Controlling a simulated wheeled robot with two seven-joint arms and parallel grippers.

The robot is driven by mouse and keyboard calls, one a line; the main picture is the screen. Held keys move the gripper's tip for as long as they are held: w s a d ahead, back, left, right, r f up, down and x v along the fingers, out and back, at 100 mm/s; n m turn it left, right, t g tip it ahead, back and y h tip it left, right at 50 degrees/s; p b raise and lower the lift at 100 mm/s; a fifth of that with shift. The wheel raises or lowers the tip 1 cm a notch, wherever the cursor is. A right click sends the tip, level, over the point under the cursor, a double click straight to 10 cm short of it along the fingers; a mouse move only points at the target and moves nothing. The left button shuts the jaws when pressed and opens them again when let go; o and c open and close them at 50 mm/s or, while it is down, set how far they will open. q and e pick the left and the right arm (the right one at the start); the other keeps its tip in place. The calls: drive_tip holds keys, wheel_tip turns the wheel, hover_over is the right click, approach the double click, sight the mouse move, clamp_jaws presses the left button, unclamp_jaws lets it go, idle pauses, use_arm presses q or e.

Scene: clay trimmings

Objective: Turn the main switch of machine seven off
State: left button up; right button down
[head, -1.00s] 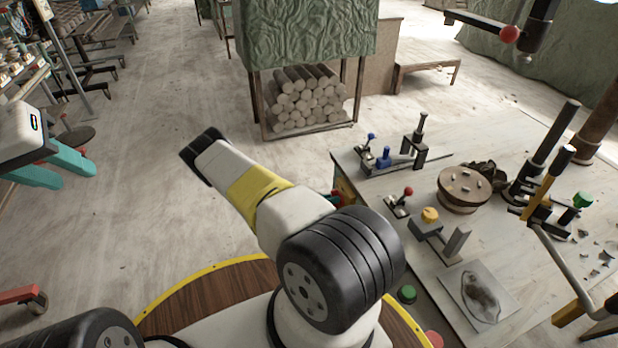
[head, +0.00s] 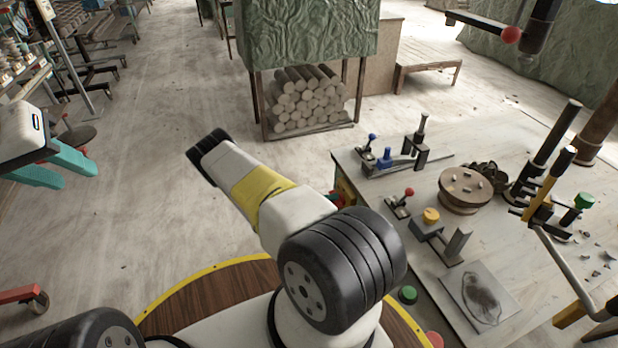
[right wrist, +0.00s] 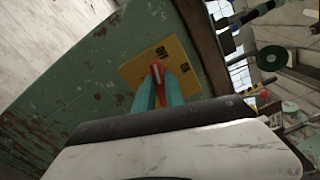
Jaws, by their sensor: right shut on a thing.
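The main switch shows in the right wrist view as a red handle (right wrist: 157,73) in front of a yellow plate (right wrist: 172,62) with dark markings too small to read surely. The plate is on a worn green panel (right wrist: 110,60). My right gripper (right wrist: 158,84) is shut on the red handle, one teal finger on each side. In the head view my right arm hides most of the switch; only a bit of red and teal shows beside the table's side. My left gripper (head: 68,165) is open and empty, above the floor at the far left.
The work table (head: 375,210) at the right carries a red-knobbed lever (head: 408,193), a yellow knob (head: 431,215), a round wooden block (head: 465,190) and clamps.

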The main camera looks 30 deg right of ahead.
drive_tip(key=shift+a+f+n, duration=0.1)
drive_tip(key=shift+f+n, duration=0.05)
drive_tip(key=shift+n, duration=0.7)
drive_tip(key=shift+f+n, duration=0.1)
drive_tip(key=shift+n, duration=0.75)
drive_tip(key=c, duration=1.4)
unclamp_jaws()
drive_tip(key=a, duration=0.7)
drive_tip(key=shift+w+a, duration=0.35)
drive_tip(key=shift+w, duration=0.1)
drive_tip(key=shift+r, duration=0.1)
